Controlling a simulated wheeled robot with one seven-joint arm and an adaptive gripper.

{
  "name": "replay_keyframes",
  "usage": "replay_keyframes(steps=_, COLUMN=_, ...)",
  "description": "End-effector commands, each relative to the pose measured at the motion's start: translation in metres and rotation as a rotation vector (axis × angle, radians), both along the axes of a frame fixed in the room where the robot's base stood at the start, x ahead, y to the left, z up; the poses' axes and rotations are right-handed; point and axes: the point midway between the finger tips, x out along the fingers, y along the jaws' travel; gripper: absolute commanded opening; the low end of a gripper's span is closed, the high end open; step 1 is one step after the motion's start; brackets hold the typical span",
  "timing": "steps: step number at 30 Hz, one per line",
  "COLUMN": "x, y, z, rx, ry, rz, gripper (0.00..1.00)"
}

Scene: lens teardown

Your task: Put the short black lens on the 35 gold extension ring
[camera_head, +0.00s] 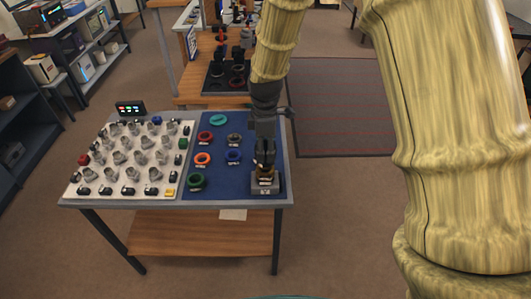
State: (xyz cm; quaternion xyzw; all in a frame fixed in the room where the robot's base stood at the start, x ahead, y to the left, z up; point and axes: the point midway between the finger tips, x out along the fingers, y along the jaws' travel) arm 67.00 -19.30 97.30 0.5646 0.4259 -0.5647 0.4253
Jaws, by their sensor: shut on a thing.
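My gripper (265,158) points straight down at the front right corner of the blue mat. It is shut on a small dark piece, which looks like the short black lens; the fingers hide most of it. Directly below is a grey stand (265,187) with a label on its front. A small gold-brown band, seemingly the gold extension ring (265,177), shows at the top of the stand, just under the fingers. I cannot tell whether the dark piece touches the ring.
Several coloured rings lie on the blue mat (218,173), including an orange ring (203,158) and a green ring (196,181). A white board (92,172) with many grey fittings fills the table's left. A small display (130,108) stands behind it. Another bench is behind.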

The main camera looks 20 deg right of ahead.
Motion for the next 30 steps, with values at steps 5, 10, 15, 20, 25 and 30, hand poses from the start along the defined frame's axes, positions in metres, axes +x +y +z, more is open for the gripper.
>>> replay_keyframes(steps=5, x=0.003, y=-0.001, z=-0.003, rx=0.000, ry=0.001, rz=0.000, gripper=0.24)
replay_keyframes(steps=10, x=0.002, y=-0.001, z=-0.017, rx=0.000, ry=0.002, rz=-0.001, gripper=0.24)
replay_keyframes(steps=15, x=0.002, y=-0.001, z=-0.032, rx=0.000, ry=0.001, rz=-0.002, gripper=0.24)
replay_keyframes(steps=20, x=0.002, y=-0.001, z=-0.035, rx=0.000, ry=0.000, rz=-0.002, gripper=0.24)
replay_keyframes(steps=25, x=0.002, y=-0.001, z=-0.036, rx=0.000, ry=0.000, rz=-0.001, gripper=0.24)
replay_keyframes(steps=30, x=0.002, y=-0.001, z=-0.038, rx=0.000, ry=0.001, rz=-0.001, gripper=0.66)
